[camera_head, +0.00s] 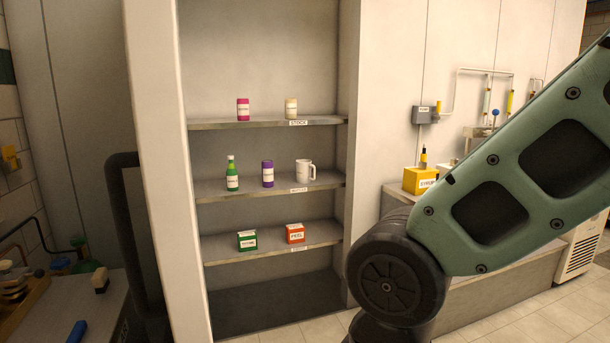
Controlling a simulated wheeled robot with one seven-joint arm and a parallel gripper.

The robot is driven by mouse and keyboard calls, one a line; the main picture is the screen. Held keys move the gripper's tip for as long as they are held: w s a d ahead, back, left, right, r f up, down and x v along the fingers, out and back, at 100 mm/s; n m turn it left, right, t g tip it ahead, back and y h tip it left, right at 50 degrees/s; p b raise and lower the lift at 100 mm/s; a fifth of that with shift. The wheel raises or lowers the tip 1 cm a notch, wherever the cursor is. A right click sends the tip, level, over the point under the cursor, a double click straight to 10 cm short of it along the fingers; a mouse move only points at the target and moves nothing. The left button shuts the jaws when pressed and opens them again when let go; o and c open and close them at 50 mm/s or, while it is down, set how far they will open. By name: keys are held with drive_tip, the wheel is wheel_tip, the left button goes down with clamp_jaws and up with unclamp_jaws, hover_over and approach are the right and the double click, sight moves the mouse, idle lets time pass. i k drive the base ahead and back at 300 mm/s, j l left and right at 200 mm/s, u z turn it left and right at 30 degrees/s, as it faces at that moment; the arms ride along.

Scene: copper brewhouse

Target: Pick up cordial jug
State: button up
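A white jug (303,173) with a handle on its right side stands upright on the middle shelf (217,196), at the right end. It is the only jug-shaped thing I see, and I cannot read any label on it. A purple can (268,174) stands to its left, with a small gap, and a green bottle (232,174) stands further left. My arm crosses the right side of the view, apart from the jug in the picture. My gripper is out of view.
The lower shelf holds a green box (246,239) and an orange box (295,233). A side wall bounds the alcove right of the jug. A yellow box (418,181) stands on the right counter.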

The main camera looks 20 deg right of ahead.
sight(303, 166)
drive_tip(key=i+l+z, duration=0.15)
drive_tip(key=i+l, duration=0.25)
drive_tip(key=i, duration=0.75)
drive_tip(key=i+l+z, duration=0.15)
drive_tip(key=i, duration=1.05)
drive_tip(key=i+l+z, duration=0.15)
drive_tip(key=i, duration=1)
